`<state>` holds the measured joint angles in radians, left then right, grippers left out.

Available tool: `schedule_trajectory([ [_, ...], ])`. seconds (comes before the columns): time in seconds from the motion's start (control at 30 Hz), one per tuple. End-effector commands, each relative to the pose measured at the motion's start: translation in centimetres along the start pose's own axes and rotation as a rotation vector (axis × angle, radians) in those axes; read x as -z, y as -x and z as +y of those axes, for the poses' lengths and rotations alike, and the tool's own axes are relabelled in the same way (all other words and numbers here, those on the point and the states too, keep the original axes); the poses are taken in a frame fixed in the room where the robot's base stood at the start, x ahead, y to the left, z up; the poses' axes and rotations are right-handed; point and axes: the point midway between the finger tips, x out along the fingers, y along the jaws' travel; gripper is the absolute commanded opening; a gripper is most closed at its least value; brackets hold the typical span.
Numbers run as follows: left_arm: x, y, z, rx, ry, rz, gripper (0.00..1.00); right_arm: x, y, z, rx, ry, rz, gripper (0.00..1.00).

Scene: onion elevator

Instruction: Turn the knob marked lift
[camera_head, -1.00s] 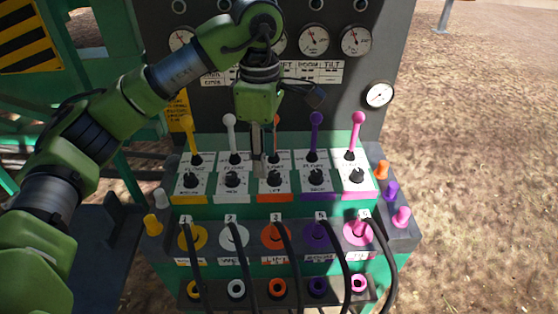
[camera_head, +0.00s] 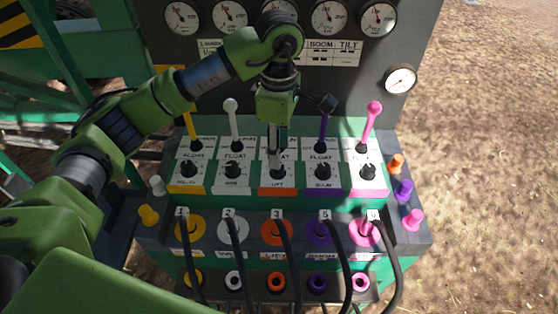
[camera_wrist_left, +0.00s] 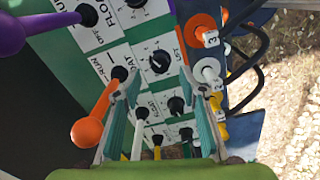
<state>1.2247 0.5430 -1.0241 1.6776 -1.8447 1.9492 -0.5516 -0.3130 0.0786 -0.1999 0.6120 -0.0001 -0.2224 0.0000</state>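The lift knob (camera_head: 277,173) is a small black dial on a white plate above the orange LIFT label (camera_head: 277,192), in the middle of the panel row. In the left wrist view the knob (camera_wrist_left: 159,62) shows between and beyond the two fingertips, with white around it. My left gripper (camera_head: 276,158) points down over the lift column and partly hides the plate. In the left wrist view the gripper (camera_wrist_left: 161,84) is open and empty, its fingers apart on either side of the knob's line. Contact with the knob does not show. My right gripper is not in view.
An orange-ball lever (camera_wrist_left: 88,132) stands close beside one finger. White (camera_head: 231,105), purple (camera_head: 323,130) and pink (camera_head: 375,107) levers rise behind the dials. Similar dials flank the lift knob. Numbered plugs with black cables (camera_head: 288,260) lie in front.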

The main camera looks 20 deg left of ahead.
Motion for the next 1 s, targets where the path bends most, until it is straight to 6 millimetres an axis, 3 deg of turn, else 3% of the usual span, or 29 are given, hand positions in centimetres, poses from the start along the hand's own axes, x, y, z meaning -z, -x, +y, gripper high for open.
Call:
schedule_trajectory([
  [0.3,0.0,-4.9,0.0,0.0,0.0,0.0,0.38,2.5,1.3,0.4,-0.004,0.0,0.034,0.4],
  [0.7,0.0,-5.8,0.0,-0.001,-0.001,0.0,0.38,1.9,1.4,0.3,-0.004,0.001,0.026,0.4],
  [0.73,0.0,-5.8,0.0,-0.001,-0.001,0.0,0.36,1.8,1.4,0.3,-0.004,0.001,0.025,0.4],
  [0.87,0.0,-5.8,0.0,-0.001,-0.001,0.0,0.02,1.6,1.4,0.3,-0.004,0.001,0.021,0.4],
  [1.0,0.0,-5.8,0.0,-0.001,0.0,-0.001,0.0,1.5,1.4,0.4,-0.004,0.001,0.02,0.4],
])
